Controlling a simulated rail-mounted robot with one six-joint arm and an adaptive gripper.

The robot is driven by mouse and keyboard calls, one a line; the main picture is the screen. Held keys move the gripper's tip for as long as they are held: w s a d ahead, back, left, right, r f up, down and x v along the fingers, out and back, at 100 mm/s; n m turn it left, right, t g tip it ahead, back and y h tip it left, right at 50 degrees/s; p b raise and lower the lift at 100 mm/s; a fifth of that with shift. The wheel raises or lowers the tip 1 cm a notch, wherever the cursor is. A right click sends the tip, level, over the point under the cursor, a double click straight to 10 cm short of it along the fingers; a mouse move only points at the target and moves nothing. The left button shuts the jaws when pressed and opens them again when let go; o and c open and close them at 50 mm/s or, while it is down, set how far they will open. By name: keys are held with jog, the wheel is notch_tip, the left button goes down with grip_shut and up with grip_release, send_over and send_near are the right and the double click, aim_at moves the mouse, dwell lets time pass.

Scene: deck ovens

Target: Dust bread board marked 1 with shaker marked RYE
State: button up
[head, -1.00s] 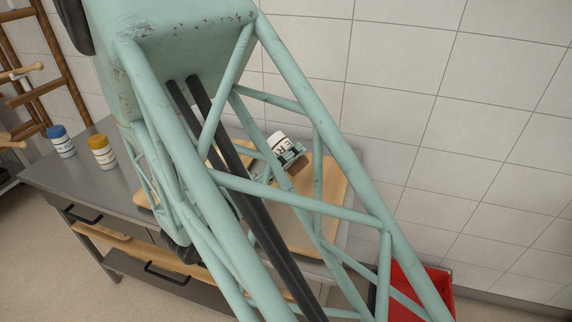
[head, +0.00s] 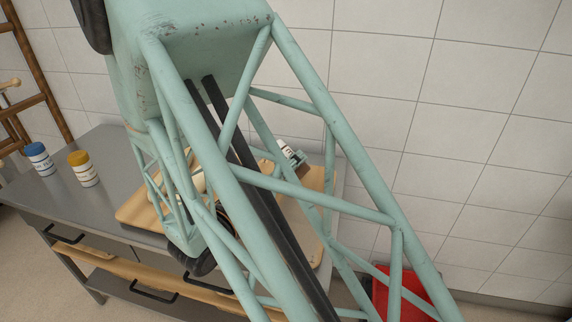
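A white shaker (head: 284,145) with dark lettering, only partly readable, is tilted over the back of the counter. My gripper (head: 297,158) is at the shaker and appears shut around it; my arm's lattice frame hides part of both. Below lies pale wooden board surface, seen at the left (head: 138,212) and at the right (head: 316,182) of my arm. I cannot tell whether this is one board or two, and no number 1 is visible. A cream-coloured rounded piece, possibly dough (head: 194,183), shows behind the frame on the left part.
A blue-lidded shaker (head: 40,160) and a yellow-lidded shaker (head: 84,170) stand upright on the left of the grey metal counter (head: 110,160). A red crate (head: 400,290) stands low at the right. A tiled wall (head: 440,130) closes the back. A wooden rack (head: 40,90) is at far left.

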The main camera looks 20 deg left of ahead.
jog(key=shift+s+d, duration=0.25)
jog(key=shift+d, duration=0.95)
jog(key=shift+s+d, duration=0.25)
jog(key=shift+d, duration=0.95)
jog(key=shift+r+n+p, duration=0.25)
jog(key=shift+n+p, duration=0.45)
jog(key=shift+n, duration=0.3)
jog(key=shift+r+n+p, duration=0.3)
jog(key=shift+n+p, duration=0.35)
jog(key=shift+n, duration=0.35)
jog(key=shift+r+n+p, duration=0.25)
jog(key=shift+n+p, duration=0.45)
jog(key=shift+n, duration=0.3)
jog(key=n+p, duration=0.2)
jog(key=n, duration=0.1)
jog(key=r+n+p, duration=0.1)
jog(key=n+p, duration=0.1)
jog(key=n, duration=0.1)
jog(key=shift+r+p, duration=0.15)
jog(key=shift+p, duration=0.2)
jog(key=shift+s+d+r+n+p, duration=0.15)
jog(key=shift+d+r+n+p, duration=0.55)
jog(key=shift+n+p, duration=1.2)
jog(key=shift+s+d+r+n+p, duration=0.1)
jog(key=shift+d+r+n+p, duration=0.6)
jog(key=shift+n+p, duration=1.25)
jog(key=shift+s+d+r+n+p, duration=0.15)
jog(key=shift+d+r+n+p, duration=0.25)
jog(key=shift+r+n+p, duration=1)
